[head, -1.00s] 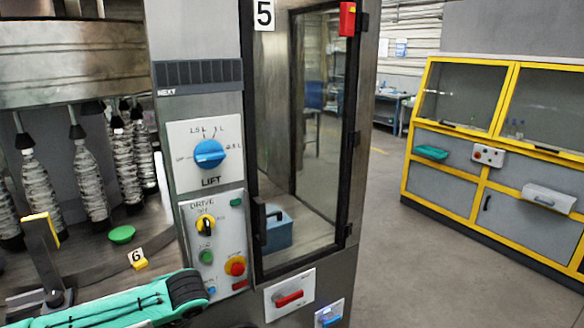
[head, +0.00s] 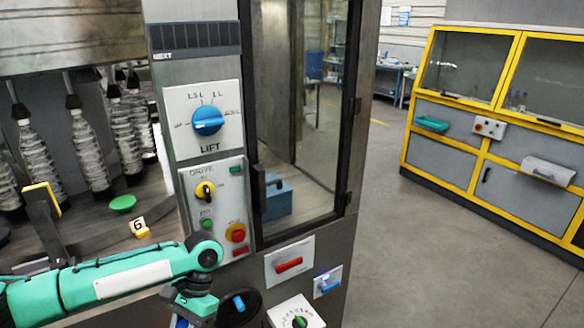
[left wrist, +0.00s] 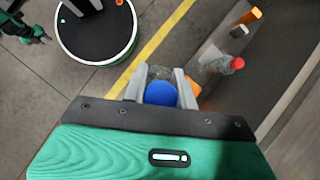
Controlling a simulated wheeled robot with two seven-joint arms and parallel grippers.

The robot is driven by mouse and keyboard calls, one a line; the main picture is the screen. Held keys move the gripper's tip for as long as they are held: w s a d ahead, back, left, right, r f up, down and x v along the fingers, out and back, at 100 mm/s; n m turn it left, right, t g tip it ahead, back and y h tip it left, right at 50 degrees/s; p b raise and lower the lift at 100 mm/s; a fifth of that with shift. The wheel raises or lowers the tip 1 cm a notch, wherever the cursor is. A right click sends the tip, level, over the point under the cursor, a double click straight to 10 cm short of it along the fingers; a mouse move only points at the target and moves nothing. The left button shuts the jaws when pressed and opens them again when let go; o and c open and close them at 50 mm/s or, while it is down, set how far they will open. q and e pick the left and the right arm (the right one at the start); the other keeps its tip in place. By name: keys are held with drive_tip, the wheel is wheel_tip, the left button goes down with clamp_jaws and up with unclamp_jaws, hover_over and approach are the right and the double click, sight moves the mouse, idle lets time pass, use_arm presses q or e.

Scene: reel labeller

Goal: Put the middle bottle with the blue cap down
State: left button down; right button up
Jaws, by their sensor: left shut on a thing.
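The bottle with the blue cap (left wrist: 160,93) is between the two grey fingers of my left gripper (left wrist: 161,86) in the left wrist view. The gripper is shut on it, and its clear body shows only in part behind the cap and fingers. In the head view my left arm reaches in from the left, low in front of the machine; its fingers and the bottle are not visible there. A clear bottle with a red cap (left wrist: 238,63) is to the right of the gripper in the wrist view.
Wrapped bottles (head: 90,155) hang at left. Floor at right is clear up to a yellow-framed cabinet (head: 480,200).

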use_arm(q)
drive_tip(key=s+n+h, duration=0.1)
drive_tip(key=n, duration=0.1)
drive_tip(key=s+d+n+h, duration=0.1)
drive_tip(key=s+r+n+h, duration=0.1)
drive_tip(key=n, duration=0.1)
drive_tip(key=shift+d+n+g, duration=0.3)
drive_tip(key=shift+d+g, duration=0.1)
drive_tip(key=shift+w+d+r, duration=0.1)
